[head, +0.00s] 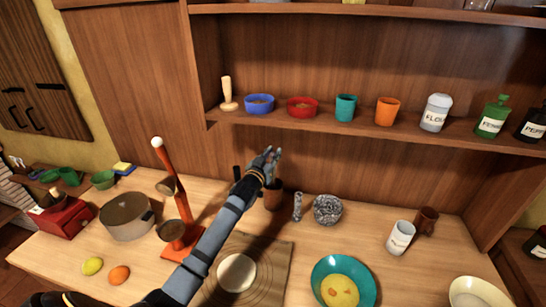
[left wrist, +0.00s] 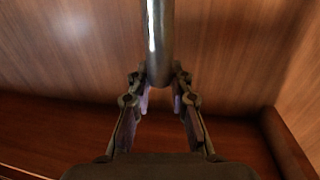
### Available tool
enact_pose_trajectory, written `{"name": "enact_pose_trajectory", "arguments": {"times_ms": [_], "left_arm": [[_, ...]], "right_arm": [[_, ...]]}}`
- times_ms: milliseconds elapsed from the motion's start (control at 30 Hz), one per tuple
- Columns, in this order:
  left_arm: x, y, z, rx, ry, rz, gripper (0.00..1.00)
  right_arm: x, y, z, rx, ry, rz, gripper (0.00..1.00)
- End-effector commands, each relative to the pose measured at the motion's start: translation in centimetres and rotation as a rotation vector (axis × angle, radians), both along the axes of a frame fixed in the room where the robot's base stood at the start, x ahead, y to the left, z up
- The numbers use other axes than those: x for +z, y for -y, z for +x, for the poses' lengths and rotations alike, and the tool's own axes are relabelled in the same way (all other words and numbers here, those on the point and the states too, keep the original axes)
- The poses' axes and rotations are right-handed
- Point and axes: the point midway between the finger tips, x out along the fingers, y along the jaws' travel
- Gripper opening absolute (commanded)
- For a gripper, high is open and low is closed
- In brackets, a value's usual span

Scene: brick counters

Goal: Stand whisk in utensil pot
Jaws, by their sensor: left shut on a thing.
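My left gripper (head: 270,158) reaches over the counter from the lower left. In the left wrist view its fingers (left wrist: 160,88) are shut on a smooth metal rod, which I take for the whisk's handle (left wrist: 159,40). The rod runs up out of that picture, so its far end is out of sight. In the head view I cannot make out the whisk at the gripper. A brown pot (head: 273,198), likely the utensil pot, stands on the counter just below and behind the gripper, partly covered by it. My right gripper is not in view.
A red stand (head: 182,205) with pans is left of my arm, beside a large pot (head: 127,217). A patterned ball (head: 327,209) and a small shaker (head: 297,207) stand right of the brown pot. The shelf (head: 365,127) with bowls and cups overhangs the back.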

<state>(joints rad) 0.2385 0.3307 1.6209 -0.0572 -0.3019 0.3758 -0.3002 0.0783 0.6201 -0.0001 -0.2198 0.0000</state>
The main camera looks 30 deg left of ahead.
Motion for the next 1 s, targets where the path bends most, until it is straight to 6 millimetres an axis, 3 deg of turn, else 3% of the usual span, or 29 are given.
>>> {"name": "enact_pose_trajectory", "arguments": {"times_ms": [133,500,533,667,1000], "left_arm": [[-1.1,0.0,0.3,-0.001,0.001,0.000,0.00],[-2.1,-0.1,0.4,-0.002,0.001,0.000,0.00],[-1.9,-0.1,0.4,-0.002,0.001,0.000,0.23],[-1.9,-0.1,0.4,-0.001,0.001,0.000,0.41],[-1.4,-0.1,0.4,-0.002,0.002,0.000,0.42]], "right_arm": [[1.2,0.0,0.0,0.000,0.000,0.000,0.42],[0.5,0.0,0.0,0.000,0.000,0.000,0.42],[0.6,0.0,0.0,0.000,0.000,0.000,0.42],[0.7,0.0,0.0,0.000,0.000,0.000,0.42],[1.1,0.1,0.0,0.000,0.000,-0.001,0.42]]}}
